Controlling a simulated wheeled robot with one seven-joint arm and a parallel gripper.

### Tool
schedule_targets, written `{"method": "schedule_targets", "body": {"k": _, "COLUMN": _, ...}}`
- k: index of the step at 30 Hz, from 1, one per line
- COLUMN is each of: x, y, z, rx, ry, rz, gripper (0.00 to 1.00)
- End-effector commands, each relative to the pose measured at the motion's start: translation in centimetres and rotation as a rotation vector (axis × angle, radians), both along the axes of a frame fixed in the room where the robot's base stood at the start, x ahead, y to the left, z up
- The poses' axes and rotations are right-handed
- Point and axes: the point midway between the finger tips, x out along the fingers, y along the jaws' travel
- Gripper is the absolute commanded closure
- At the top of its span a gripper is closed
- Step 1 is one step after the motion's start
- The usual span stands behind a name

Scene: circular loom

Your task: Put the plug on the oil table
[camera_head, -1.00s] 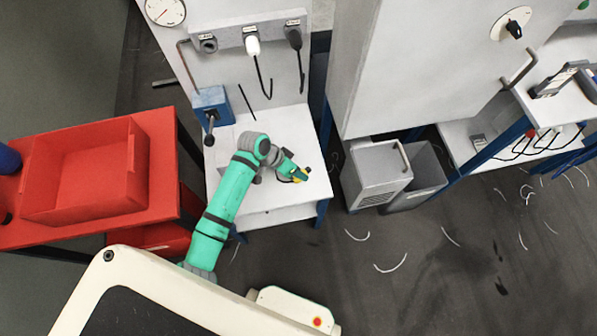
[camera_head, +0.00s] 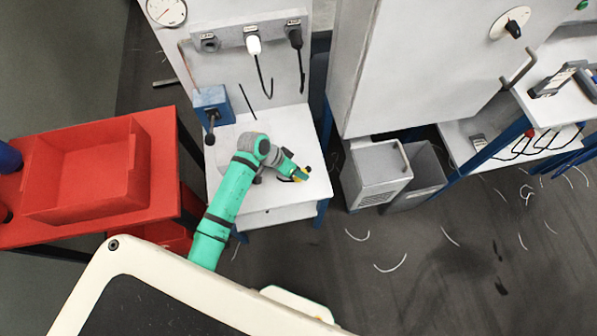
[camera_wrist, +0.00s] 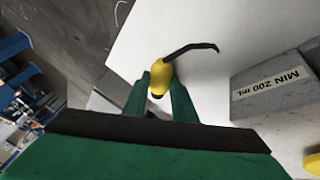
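The plug (camera_wrist: 160,79) is yellow, with a bent black cable running off to the right in the wrist view. It sits between the two green fingertips of my gripper (camera_wrist: 160,88), which appear closed on its sides. In the head view the yellow plug (camera_head: 301,175) is small at the end of my gripper, over the right part of a small white table (camera_head: 232,180). The table's white top (camera_wrist: 205,35) lies behind the plug in the wrist view. I cannot tell whether the plug touches it. No label shows which table is the oil table.
A grey block marked "MIN 200 mL" (camera_wrist: 275,90) stands right of my gripper. A blue box (camera_head: 212,103) stands at the table's back left, below wall sockets with hanging cables. A red table with a red tray (camera_head: 140,165) is at left; grey bins (camera_head: 378,172) stand right.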

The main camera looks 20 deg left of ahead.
Motion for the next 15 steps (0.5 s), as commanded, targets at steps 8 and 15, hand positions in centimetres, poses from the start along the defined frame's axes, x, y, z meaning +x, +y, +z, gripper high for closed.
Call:
{"method": "schedule_targets", "body": {"k": 8, "x": -0.4, "y": -0.3, "z": -1.2, "rx": 0.008, "ry": 0.02, "rz": -0.002, "gripper": 0.57}}
{"method": "schedule_targets", "body": {"k": 15, "x": -1.4, "y": 1.8, "z": 2.6, "rx": 0.008, "ry": 0.013, "rz": 0.004, "gripper": 0.54}}
